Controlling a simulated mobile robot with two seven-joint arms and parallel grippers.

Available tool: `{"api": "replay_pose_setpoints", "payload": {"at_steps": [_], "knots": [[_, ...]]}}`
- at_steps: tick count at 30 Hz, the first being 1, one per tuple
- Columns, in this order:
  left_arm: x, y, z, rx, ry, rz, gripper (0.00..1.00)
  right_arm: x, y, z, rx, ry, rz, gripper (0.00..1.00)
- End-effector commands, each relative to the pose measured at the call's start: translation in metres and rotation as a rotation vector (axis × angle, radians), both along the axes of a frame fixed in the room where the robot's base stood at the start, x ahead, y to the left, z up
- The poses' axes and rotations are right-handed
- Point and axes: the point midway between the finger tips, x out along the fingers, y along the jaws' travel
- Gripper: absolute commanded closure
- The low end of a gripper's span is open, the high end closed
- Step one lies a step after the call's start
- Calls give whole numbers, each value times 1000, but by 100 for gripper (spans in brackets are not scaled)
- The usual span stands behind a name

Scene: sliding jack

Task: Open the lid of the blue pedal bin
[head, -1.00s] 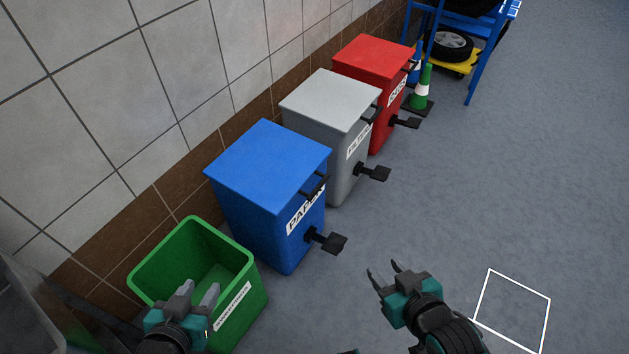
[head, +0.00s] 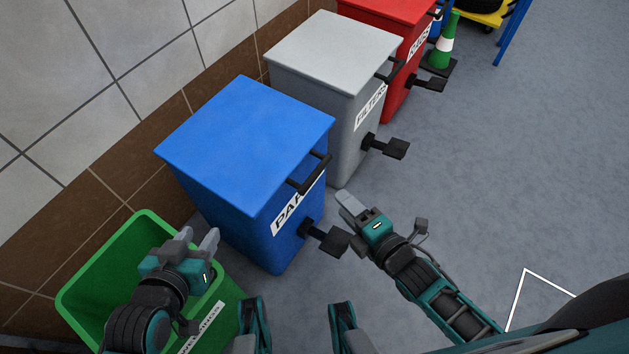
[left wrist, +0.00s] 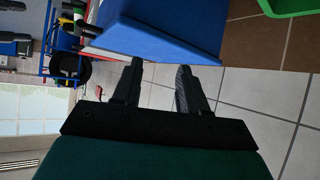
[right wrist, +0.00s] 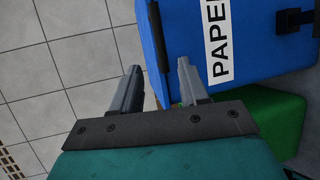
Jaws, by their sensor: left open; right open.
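The blue pedal bin (head: 225,190) stands by the tiled wall with its blue lid (head: 245,140) shut. A black bar handle (head: 309,175) runs along the lid's front edge, and a black pedal (head: 330,240) sticks out low on the front. My right gripper (head: 348,202) is open and empty just right of the handle. In the right wrist view, the handle (right wrist: 157,38) shows beyond and between the fingertips; contact cannot be told. My left gripper (head: 198,238) is open and empty over the green bin, left of the blue bin. The blue bin's edge (left wrist: 155,45) shows beyond its fingers.
An open green bin (head: 80,295) stands nearest, beside the blue one. A grey bin (head: 330,50) and a red bin (head: 385,8) stand behind. A green-and-white cone (head: 446,42) is farther back. The floor to the right is clear.

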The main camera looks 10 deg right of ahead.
Motion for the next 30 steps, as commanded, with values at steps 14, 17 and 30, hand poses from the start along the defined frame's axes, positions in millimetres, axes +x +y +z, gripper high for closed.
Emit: {"api": "replay_pose_setpoints", "payload": {"at_steps": [14, 17, 30], "knots": [[-3, -5, -22, -7, 18, -14, 57, 71, 28, -21, -12, -15, 6, 56], [-3, -8, -25, -12, 18, -19, 57, 88, 35, -26, -11, -13, 7, 56], [3, -14, -20, -27, 5, -24, 57, 117, 46, -31, -13, -9, 6, 56]]}}
